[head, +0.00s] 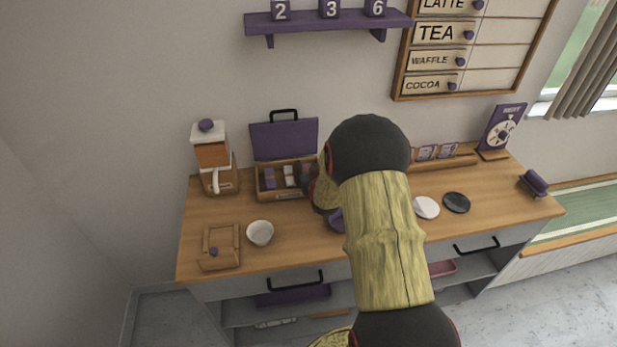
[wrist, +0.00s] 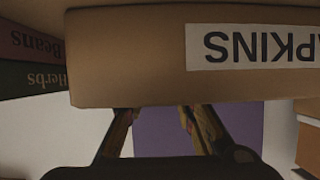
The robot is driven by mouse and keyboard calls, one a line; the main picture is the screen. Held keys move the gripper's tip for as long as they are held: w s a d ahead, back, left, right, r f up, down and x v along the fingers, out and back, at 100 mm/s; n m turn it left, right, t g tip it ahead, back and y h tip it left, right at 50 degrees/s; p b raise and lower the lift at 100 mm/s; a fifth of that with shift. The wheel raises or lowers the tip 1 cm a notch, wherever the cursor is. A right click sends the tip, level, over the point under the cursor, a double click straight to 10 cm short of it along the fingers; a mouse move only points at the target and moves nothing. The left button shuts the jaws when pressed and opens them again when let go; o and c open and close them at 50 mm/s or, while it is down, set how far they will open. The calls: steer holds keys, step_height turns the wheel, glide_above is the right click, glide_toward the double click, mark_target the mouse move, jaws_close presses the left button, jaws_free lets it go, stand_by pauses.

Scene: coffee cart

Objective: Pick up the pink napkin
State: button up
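I cannot make out a pink napkin for certain in either view. In the wrist view a brown box (wrist: 130,60) with an upside-down NAPKINS label (wrist: 250,46) fills the upper middle. My gripper (wrist: 160,122) shows below it, its two fingers apart with a purple surface (wrist: 160,140) behind the gap. The fingertips are hidden at the box's lower edge, so I cannot see what lies there. In the head view my arm covers the gripper and part of the counter.
The wooden counter (head: 300,245) holds a case with a purple lid (head: 284,139), a coffee maker (head: 212,155), a white bowl (head: 260,233) and a small wooden box (head: 220,262). A pinkish item (head: 442,268) lies below the counter. Beans (wrist: 30,43) and Herbs (wrist: 35,82) boxes are beside the napkin box.

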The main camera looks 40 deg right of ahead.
steer(key=c, duration=0.4)
steer(key=shift+r, duration=0.1)
